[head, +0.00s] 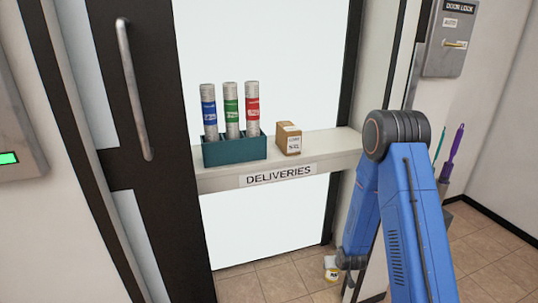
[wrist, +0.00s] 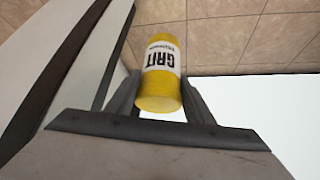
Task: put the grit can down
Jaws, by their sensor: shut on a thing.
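The grit can (wrist: 160,60) is a yellow cylinder with a white label reading GRIT. My gripper (wrist: 161,95) is shut on it, with one dark finger on each side of the can in the wrist view. In the head view my gripper (head: 343,272) hangs low at the end of my blue arm, below the deliveries shelf. A small part of the can (head: 331,275) shows there, white and yellow, above the tiled floor. Whether the can touches the floor cannot be told.
The deliveries shelf (head: 340,145) holds a teal rack (head: 235,151) with several labelled tubes and a small brown box (head: 288,138). The shelf's right end is bare. A dark door frame with a handle (head: 135,90) stands left. Tiled floor (head: 490,255) lies open at right.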

